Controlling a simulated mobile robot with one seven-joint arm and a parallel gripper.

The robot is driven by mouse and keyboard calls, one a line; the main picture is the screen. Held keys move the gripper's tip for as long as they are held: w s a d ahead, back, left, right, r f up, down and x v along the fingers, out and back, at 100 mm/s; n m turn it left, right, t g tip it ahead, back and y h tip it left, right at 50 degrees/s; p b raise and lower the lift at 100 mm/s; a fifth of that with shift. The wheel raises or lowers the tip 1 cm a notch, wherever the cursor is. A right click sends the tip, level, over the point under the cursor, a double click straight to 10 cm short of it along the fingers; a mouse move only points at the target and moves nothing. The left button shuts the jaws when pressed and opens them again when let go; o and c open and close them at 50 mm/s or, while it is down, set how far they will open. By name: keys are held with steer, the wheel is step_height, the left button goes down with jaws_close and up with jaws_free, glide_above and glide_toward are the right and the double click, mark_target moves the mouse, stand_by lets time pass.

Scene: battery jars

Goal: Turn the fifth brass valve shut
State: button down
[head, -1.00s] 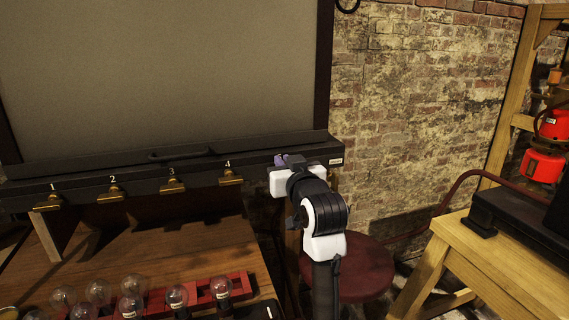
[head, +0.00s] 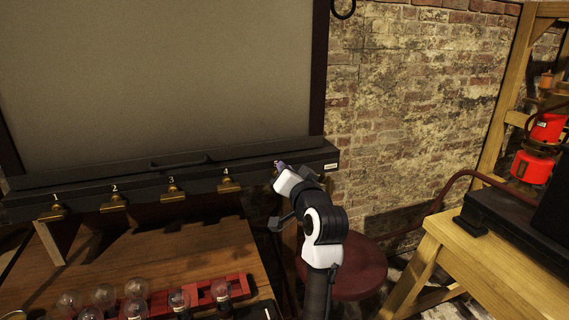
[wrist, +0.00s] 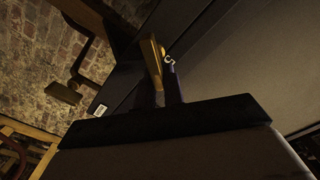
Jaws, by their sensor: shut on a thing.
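The fifth brass valve (wrist: 154,54) shows in the wrist view as a brass lever on a dark rail, beside a pale number mark. My gripper (wrist: 160,84) is shut on this lever, with a dark finger on each side. In the head view my gripper (head: 280,168) is at the right end of the rail (head: 140,192), to the right of valve 4. There my wrist and fingers mostly hide the fifth valve. Brass valves 1 (head: 52,213), 2 (head: 114,205), 3 (head: 172,195) and 4 (head: 229,186) sit along the rail to the left, under their white numbers.
A wooden bench (head: 150,258) below the rail holds a red rack (head: 190,296) with several glass bulbs. A dark red stool (head: 355,268) stands under my arm. A wooden table (head: 450,255) with a black box is at the right, before a brick wall.

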steer(key=m+p, duration=0.2)
steer(key=m, duration=0.1)
steer(key=f+m+p, duration=0.1)
steer(key=m+p, duration=0.1)
steer(key=m, duration=0.2)
steer(key=d+m+p, duration=0.1)
steer(key=m+p, duration=0.1)
steer(key=m, duration=0.1)
steer(key=shift+w+f, duration=0.15)
steer(key=shift+f, duration=0.25)
steer(key=shift+f+m, duration=0.1)
steer(key=shift+m, duration=0.3)
steer(key=c, duration=1.5)
jaws_free()
steer(key=b+v, duration=0.4)
steer(key=v, duration=1)
steer(key=shift+w, duration=0.1)
